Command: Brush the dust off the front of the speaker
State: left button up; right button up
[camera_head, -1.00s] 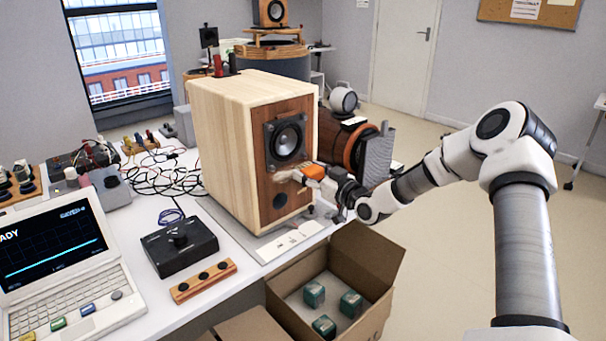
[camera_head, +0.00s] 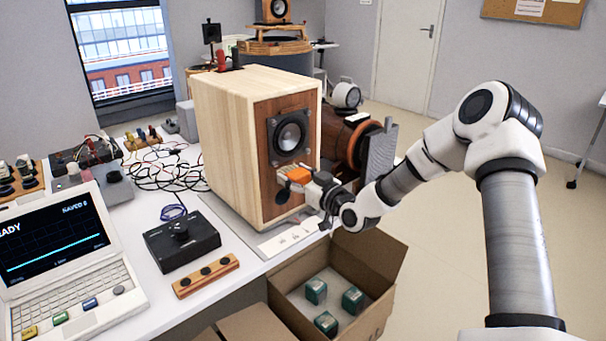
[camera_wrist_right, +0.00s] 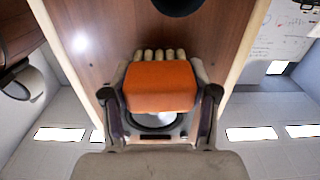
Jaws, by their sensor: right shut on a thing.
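The speaker (camera_head: 222,150) is a pale wooden box standing upright on the table. Its brown front panel (camera_head: 267,142) carries a dark driver (camera_head: 290,137) and a round port below it. My right gripper (camera_head: 302,180) is shut on an orange-handled brush (camera_head: 297,173), in front of the panel below the driver. In the right wrist view the orange block (camera_wrist_right: 160,88) sits between the fingers, with pale bristle tufts (camera_wrist_right: 158,55) beyond it towards the panel. I cannot tell whether the bristles touch the panel. My left gripper is not in view.
An open cardboard box (camera_head: 372,262) with small green boxes stands below the table's front edge. A black knob box (camera_head: 180,243) and a laptop (camera_head: 62,245) are at left. A brown cylindrical unit (camera_head: 341,135) stands close behind the speaker's right side.

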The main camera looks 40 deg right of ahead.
jog(key=shift+a, duration=0.5)
jog(key=shift+s+a+f+b, duration=0.1)
jog(key=shift+a+b, duration=0.25)
jog(key=shift+a, duration=0.2)
jog(key=shift+a+b, duration=0.35)
jog(key=shift+a, duration=0.75)
jog(key=shift+s+r, duration=0.15)
jog(key=shift+r, duration=0.05)
jog(key=shift+s+p, duration=0.4)
jog(key=shift+p, duration=0.1)
jog(key=p, duration=0.3)
send_near(273, 175)
jog(key=shift+w+a+f, duration=0.1)
jog(key=shift+w+a, duration=0.05)
jog(key=shift+w, duration=0.25)
